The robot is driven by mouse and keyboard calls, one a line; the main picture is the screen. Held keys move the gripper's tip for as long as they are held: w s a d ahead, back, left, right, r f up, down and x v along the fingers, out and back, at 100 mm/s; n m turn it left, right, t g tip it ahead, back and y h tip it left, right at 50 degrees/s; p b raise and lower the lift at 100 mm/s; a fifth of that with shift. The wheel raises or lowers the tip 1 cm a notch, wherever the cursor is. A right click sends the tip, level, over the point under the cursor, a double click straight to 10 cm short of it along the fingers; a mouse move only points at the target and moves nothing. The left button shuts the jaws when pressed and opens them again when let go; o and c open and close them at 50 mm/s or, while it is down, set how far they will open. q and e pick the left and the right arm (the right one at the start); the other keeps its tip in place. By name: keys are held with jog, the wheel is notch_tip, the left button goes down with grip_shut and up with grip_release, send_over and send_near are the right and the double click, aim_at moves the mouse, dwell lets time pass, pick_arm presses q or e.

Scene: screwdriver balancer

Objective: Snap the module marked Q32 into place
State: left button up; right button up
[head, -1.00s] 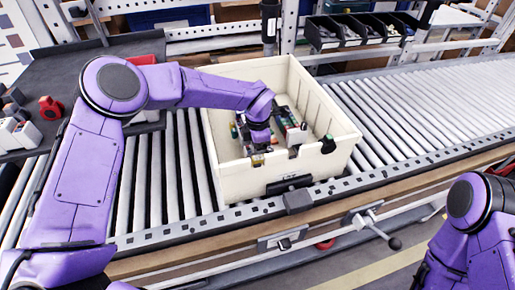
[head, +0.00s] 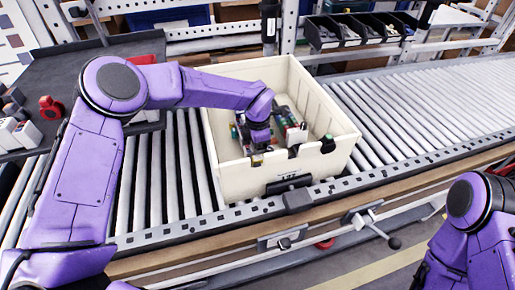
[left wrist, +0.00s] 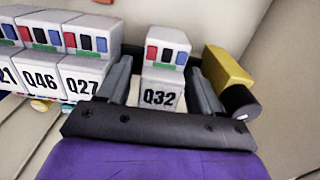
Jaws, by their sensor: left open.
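The Q32 module (left wrist: 160,98) is a white block with red, blue and dark windows on its upper step. It stands between the two fingers of my left gripper (left wrist: 162,80) in the left wrist view. The fingers are open, one on each side, with narrow gaps to the module. In the head view my left gripper (head: 260,150) reaches down into the cream crate (head: 232,182), and the arm hides much of what is there. My right gripper is out of view; only part of its arm shows at lower right.
A yellow block with a black knob (left wrist: 232,80) is close beside the right finger. Crate walls surround the work. A roller conveyor (head: 415,118) runs under the crate.

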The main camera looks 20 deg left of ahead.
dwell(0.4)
pick_arm(q)
notch_tip(320, 180, up, 11)
jog(key=shift+f+b, duration=0.2)
jog(key=shift+b, duration=0.4)
jog(key=shift+r, duration=0.1)
notch_tip(320, 180, up, 12)
jog(key=p, duration=1.1)
jog(key=shift+p, duration=0.3)
